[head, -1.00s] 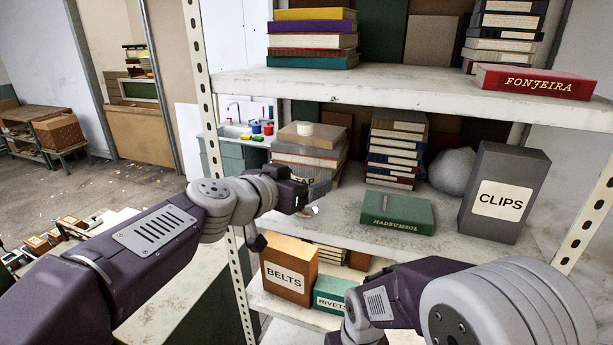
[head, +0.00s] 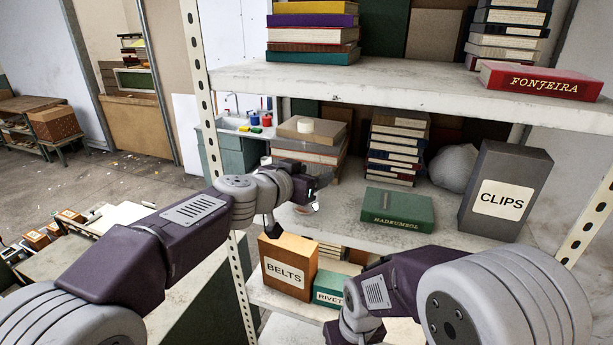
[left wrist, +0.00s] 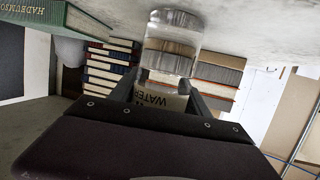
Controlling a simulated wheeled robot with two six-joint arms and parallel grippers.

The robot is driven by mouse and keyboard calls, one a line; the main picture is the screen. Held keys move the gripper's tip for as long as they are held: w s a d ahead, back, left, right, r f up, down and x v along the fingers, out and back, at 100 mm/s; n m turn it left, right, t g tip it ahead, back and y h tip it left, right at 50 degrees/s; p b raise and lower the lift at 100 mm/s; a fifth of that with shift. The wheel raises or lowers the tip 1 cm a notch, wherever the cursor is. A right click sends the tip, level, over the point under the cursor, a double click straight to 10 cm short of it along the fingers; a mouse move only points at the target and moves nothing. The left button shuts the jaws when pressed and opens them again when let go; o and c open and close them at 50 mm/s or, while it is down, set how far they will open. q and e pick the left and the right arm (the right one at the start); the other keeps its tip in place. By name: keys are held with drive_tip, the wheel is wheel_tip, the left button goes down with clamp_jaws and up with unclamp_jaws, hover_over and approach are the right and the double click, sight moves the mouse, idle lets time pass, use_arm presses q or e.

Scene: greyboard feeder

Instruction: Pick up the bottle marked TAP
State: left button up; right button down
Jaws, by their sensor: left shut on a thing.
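The clear bottle (left wrist: 172,45) shows in the left wrist view, which is upside down. Its pale label (left wrist: 158,95) reads WATER as far as I can see; the rest is hidden by my gripper. My left gripper (left wrist: 164,92) is shut on the bottle, one finger on each side. The bottle looks upright; I cannot tell if its base touches the middle shelf (head: 345,228). My right arm is at the lower right, its gripper out of sight.
A green book (head: 398,209) lies right of the bottle, with a grey CLIPS box (head: 507,190) beyond. Book stacks (head: 395,150) stand behind. The upper shelf (head: 400,88) is overhead. A BELTS box (head: 288,268) and a RIVETS box (head: 329,289) sit below. The perforated post (head: 212,110) is at the left.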

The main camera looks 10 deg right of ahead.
use_arm(q)
drive_tip(key=shift+r+p, duration=1.15)
drive_tip(key=shift+r, duration=0.55)
drive_tip(key=shift+s+a+f+b, duration=0.25)
drive_tip(key=shift+s+a+b, duration=0.65)
drive_tip(key=shift+b, duration=0.2)
drive_tip(key=b, duration=0.9)
approach(306, 168)
drive_tip(key=a+f, duration=0.1)
drive_tip(key=f, duration=0.1)
drive_tip(key=s+a+f, duration=0.1)
drive_tip(key=a+f, duration=0.1)
drive_tip(key=shift+a, duration=0.15)
drive_tip(key=shift+s, duration=0.15)
